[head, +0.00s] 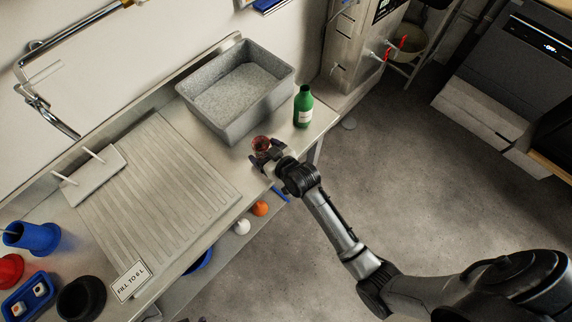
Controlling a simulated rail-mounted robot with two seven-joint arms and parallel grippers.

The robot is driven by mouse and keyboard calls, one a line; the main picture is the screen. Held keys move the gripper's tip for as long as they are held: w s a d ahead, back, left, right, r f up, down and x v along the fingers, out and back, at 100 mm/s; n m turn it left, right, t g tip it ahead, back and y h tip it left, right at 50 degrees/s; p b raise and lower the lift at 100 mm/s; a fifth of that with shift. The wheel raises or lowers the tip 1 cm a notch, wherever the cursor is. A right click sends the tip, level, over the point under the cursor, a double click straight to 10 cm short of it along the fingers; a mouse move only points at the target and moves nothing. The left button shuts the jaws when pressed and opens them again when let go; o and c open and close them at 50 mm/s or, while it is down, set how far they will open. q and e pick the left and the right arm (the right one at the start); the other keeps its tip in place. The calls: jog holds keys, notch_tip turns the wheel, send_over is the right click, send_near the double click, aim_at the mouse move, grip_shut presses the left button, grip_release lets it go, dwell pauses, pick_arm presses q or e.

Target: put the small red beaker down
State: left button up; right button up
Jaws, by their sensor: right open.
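The small red beaker (261,144) is at the front edge of the steel counter, just in front of the grey tub. It looks upright and appears to stand on the counter, though its base is hidden by my gripper. My right gripper (265,156) is open, with its fingers close around or beside the beaker's lower part; I cannot tell whether they touch it. My left gripper is not in view.
A grey tub (275,96) stands behind the beaker, and a green bottle (302,106) stands to its right near the counter's end. A ribbed drainboard (160,185) lies to the left. Orange (260,208) and white (242,226) balls sit below the front edge.

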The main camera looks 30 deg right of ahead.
jog(key=p+v, duration=0.2)
jog(key=v, duration=1)
jog(key=shift+r, duration=0.3)
jog(key=s+d+f+g+h, duration=0.1)
jog(key=s+f+g, duration=0.2)
jog(key=s, duration=0.8)
jog(key=g, duration=0.2)
jog(key=shift+d+f+g, duration=0.15)
jog(key=shift+d+g, duration=0.15)
jog(key=shift+o, duration=0.5)
jog(key=s+d+g+h, duration=0.1)
jog(key=s+g, duration=0.3)
jog(key=s, duration=0.6)
jog(key=shift+d+h, duration=0.3)
jog(key=shift+d, duration=0.3)
jog(key=shift+w, duration=0.1)
